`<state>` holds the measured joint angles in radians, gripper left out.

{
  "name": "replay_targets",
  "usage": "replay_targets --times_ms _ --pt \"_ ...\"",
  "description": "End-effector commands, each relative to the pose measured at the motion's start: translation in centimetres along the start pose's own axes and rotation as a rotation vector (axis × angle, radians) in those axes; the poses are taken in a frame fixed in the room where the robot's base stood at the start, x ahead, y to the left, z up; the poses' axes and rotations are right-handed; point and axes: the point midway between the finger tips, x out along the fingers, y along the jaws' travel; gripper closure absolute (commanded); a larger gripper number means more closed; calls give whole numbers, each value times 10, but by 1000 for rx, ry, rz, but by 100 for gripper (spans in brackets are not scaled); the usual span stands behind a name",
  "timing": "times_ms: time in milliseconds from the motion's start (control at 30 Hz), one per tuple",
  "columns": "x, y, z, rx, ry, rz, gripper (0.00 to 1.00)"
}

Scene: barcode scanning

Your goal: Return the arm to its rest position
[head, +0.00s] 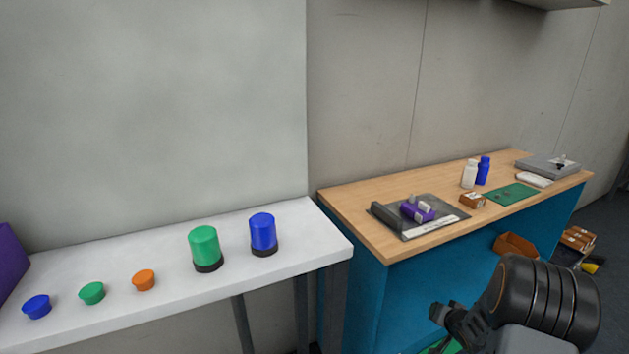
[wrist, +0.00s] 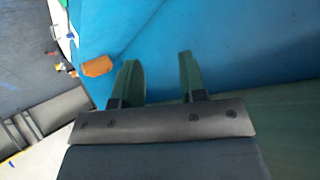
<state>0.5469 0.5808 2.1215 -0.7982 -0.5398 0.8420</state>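My gripper (wrist: 158,82) shows in the wrist view with its two fingers apart and nothing between them. It faces the blue side of the workbench. In the head view my dark arm is at the lower right, in front of the wood-topped workbench (head: 345,205), and the fingertips are not clear there.
A white table (head: 325,245) at left bears a green beacon (head: 204,246), a blue beacon (head: 263,231) and several coloured buttons. The workbench holds a black tray (head: 450,217) with a purple item (head: 409,212), bottles (head: 468,174) and a small box (head: 472,200).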

Motion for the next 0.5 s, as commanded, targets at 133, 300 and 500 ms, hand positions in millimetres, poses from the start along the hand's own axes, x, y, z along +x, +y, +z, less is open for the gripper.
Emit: replay_targets --times_ms 133,300,500 --pt "-95 -69 -74 -154 -40 159 62" --pt "-201 -136 -103 -267 -163 256 62" --pt "-312 -196 -94 -362 -352 233 62"
